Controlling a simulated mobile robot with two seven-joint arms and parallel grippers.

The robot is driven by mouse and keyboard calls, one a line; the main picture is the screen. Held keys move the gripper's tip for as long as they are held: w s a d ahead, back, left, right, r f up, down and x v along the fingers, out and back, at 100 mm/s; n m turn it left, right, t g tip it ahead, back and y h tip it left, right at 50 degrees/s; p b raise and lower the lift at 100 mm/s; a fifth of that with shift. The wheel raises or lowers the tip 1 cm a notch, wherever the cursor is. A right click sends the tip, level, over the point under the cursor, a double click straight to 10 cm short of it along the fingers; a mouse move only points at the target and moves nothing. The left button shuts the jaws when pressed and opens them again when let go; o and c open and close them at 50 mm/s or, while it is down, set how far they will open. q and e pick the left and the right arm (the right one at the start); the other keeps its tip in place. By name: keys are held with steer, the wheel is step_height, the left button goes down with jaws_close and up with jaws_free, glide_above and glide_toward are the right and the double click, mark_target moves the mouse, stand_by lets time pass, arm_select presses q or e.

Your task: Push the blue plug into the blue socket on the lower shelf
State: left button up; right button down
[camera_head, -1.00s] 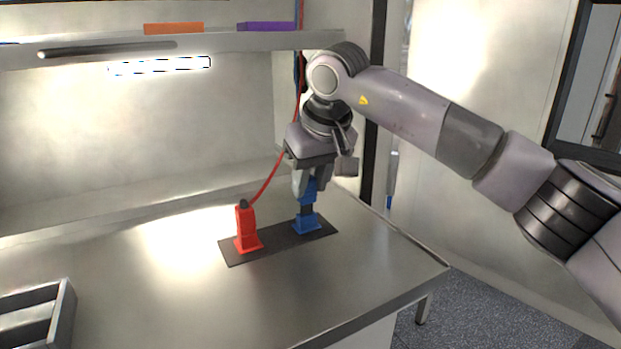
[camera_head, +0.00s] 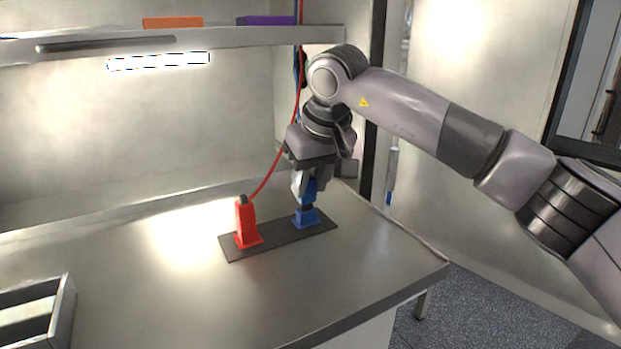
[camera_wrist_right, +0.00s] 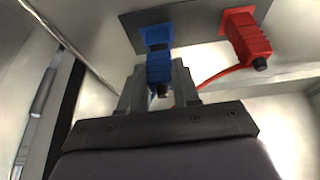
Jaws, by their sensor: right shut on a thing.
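My right gripper (camera_head: 307,186) is shut on the blue plug (camera_head: 309,193), which it holds upright directly above the blue socket (camera_head: 306,219). The socket sits at the right part of a dark plate on the steel surface. A short dark section shows between the plug's blue body and the socket. In the right wrist view the blue plug (camera_wrist_right: 159,70) sits between the fingers, in line with the blue socket (camera_wrist_right: 157,35), with a dark section between them. How deep the plug's tip sits cannot be told. My left gripper is not in view.
A red plug (camera_head: 246,225) with a red cable stands on the same dark plate (camera_head: 274,239), left of the blue socket. An upper shelf (camera_head: 225,41) carries orange and purple blocks. A grey rack (camera_head: 64,310) stands at the lower left. The surface in front of the plate is clear.

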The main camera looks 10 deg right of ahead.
steer(key=shift+f, duration=0.75)
stand_by(0.8)
steer(key=c, duration=0.7)
jaws_free()
steer(key=shift+c, duration=0.2)
